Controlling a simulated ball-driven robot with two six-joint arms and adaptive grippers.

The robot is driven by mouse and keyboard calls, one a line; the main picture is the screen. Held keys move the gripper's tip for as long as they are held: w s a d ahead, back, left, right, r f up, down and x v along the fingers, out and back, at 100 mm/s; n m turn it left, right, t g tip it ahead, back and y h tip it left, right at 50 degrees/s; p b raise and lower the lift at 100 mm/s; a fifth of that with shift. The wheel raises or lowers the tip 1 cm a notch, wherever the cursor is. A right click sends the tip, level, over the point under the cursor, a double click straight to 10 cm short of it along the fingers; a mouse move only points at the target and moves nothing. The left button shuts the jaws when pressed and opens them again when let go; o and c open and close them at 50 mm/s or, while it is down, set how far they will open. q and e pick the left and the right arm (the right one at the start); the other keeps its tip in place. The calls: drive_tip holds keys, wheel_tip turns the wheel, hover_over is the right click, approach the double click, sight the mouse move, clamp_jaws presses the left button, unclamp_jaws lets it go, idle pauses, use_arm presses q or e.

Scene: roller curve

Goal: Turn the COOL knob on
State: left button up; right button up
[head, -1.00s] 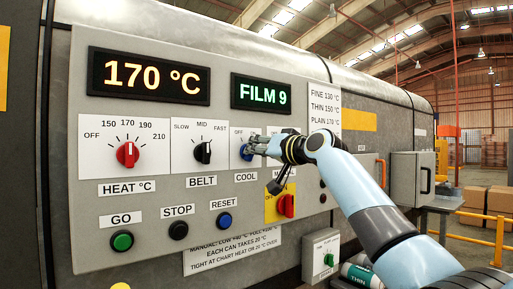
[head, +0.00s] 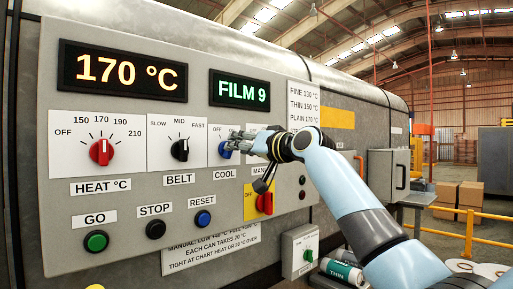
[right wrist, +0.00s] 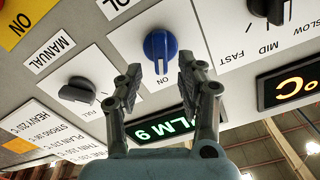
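The blue COOL knob (head: 225,148) sits on a white plate with an OFF mark, above the COOL label (head: 225,174). My right gripper (head: 234,142) is at this knob and partly covers it and its plate. In the right wrist view the panel appears roughly upside down. There the blue knob (right wrist: 160,47) lies between the two spread fingertips of my right gripper (right wrist: 160,68), with visible gaps on both sides. The knob's bar points down in that picture, toward the ON mark (right wrist: 164,80). The OFF mark is hidden there. My left gripper is not in view.
The red HEAT knob (head: 101,152) and black BELT knob (head: 180,150) are to the left. GO (head: 96,241), STOP (head: 156,228) and RESET (head: 203,218) buttons are below. A black MANUAL knob (right wrist: 82,90) is close to one finger. A red switch (head: 265,203) sits below my gripper.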

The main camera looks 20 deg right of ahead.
drive_tip(key=v, duration=0.9)
drive_tip(key=shift+s, duration=0.35)
drive_tip(key=shift+d+r, duration=0.1)
